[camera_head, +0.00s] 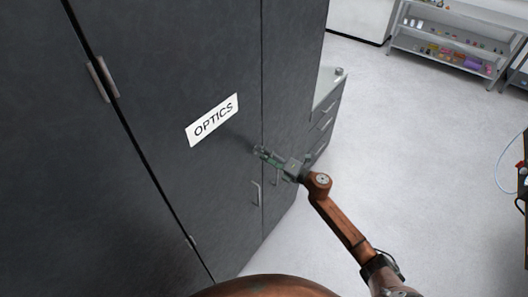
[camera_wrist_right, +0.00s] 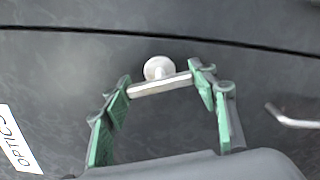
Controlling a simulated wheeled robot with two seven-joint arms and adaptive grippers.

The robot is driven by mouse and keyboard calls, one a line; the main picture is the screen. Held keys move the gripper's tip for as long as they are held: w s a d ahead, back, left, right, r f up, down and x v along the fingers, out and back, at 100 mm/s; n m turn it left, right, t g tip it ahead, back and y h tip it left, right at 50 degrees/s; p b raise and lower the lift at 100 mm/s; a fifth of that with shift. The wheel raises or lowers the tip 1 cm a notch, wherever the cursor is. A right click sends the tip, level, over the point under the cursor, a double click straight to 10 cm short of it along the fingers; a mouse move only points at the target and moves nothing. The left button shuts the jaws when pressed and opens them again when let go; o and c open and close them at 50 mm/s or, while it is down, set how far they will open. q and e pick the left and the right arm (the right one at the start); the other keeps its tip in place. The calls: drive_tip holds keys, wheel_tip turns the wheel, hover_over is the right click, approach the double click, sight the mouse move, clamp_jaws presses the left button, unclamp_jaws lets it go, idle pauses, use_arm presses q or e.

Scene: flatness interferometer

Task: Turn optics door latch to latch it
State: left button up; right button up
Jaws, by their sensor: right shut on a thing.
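The optics door (camera_head: 200,60) is a dark grey cabinet door with a white OPTICS label (camera_head: 213,120), which also shows at the left of the right wrist view (camera_wrist_right: 16,142). The latch (camera_wrist_right: 160,86) is a pale metal bar with a round hub, beside the door seam in the right wrist view. My right gripper (camera_head: 262,153) is at the door near that seam. In the right wrist view its green-padded fingers (camera_wrist_right: 161,80) are shut on the two ends of the latch bar. The gripper hides the latch in the head view. My left gripper is not in view.
A door handle (camera_head: 256,193) sits below the gripper and also shows in the right wrist view (camera_wrist_right: 292,117). A drawer cabinet (camera_head: 322,125) stands beyond the gripper. The floor to the right is mostly clear.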

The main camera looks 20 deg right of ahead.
drive_tip(key=shift+d+m+p, duration=0.1)
drive_tip(key=shift+m+p, duration=0.7)
drive_tip(key=shift+m, duration=0.9)
drive_tip(key=o, duration=1.2)
drive_tip(key=v, duration=1.2)
